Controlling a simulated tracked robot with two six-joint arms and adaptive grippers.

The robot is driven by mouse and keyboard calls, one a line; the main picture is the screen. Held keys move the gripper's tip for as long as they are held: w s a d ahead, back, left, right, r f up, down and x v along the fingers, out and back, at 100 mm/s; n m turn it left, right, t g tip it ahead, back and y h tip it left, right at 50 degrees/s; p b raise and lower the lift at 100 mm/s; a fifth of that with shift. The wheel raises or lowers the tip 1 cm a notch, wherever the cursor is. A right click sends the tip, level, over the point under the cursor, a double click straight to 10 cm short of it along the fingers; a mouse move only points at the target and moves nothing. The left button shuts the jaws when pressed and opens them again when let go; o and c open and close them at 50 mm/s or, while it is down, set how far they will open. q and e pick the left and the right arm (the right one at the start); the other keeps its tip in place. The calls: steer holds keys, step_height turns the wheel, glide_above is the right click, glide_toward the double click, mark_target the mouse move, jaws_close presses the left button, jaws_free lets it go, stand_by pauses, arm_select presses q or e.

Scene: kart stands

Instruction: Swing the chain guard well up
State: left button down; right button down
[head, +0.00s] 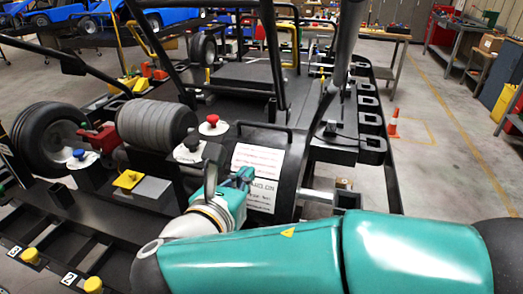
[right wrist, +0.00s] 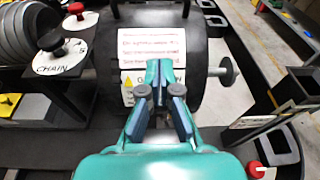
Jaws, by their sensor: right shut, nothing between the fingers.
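The chain guard appears to be the black rounded cover (head: 288,185) with white labels (head: 257,163) and a black bar handle along its top (head: 266,128). It looks down; what is behind it is hidden. In the right wrist view the cover (right wrist: 205,95) fills the upper middle, with red-lettered labels (right wrist: 150,42). My right gripper (head: 243,176) is in front of the labels, its teal fingers (right wrist: 160,68) shut and empty. The handle is above and beyond the fingertips. I cannot tell whether the fingertips touch the cover. My left gripper is not in view.
A black knob (head: 191,146) on a white disc marked CHAIN and a red knob (head: 212,120) stand left of the cover. Ribbed grey rollers (head: 155,122) and a tyre (head: 48,138) are farther left. Steel tubes rise behind the cover. A metal rod (right wrist: 225,71) juts out right.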

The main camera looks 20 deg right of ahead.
mark_target(262, 156)
steer(key=x, duration=0.6)
steer(key=r+p+x, duration=0.1)
steer(key=x, duration=0.2)
steer(key=shift+w+a, duration=0.1)
steer(key=shift+w, duration=0.2)
steer(key=shift+w+d+r+p, duration=0.35)
steer(key=shift+w+d+r, duration=0.1)
steer(key=shift+w+r, duration=0.3)
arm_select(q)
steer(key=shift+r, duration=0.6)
arm_select(e)
steer(key=shift+w+d+r, duration=0.25)
steer(key=shift+w, duration=0.15)
